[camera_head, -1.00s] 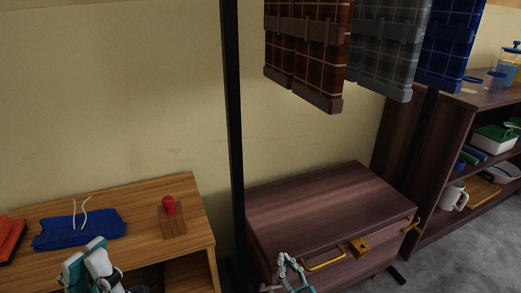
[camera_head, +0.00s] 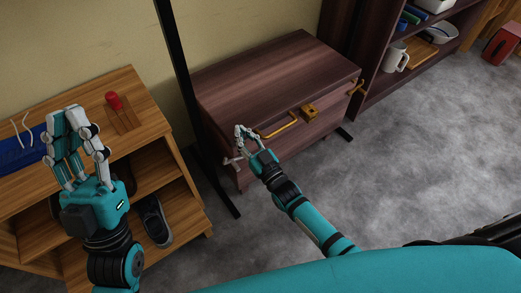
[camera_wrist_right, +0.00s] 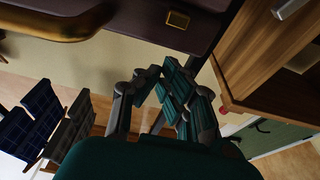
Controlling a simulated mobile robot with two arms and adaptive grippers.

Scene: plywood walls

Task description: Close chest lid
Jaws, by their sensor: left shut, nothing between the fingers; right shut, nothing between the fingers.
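The dark brown wooden chest (camera_head: 250,171) stands against the wall in the head view. Its lid (camera_head: 275,75) lies down flat over the body, with brass handles (camera_head: 278,127) and a brass latch (camera_head: 309,111) along the front. My right gripper (camera_head: 243,133) is shut and empty at the chest's front left corner, close to the left handle; whether it touches is unclear. In the right wrist view its fingers (camera_wrist_right: 164,88) are below the chest's dark edge and a large brass handle (camera_wrist_right: 70,22). My left gripper (camera_head: 75,118) is shut and empty, raised before the low shelf.
The low wooden shelf (camera_head: 150,92) at left holds a blue item, a red-topped object (camera_head: 113,101) and a shoe (camera_head: 155,222). A black pole (camera_head: 180,75) stands between shelf and chest. A dark bookcase (camera_head: 400,82) with a mug is at right. Grey floor in front is clear.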

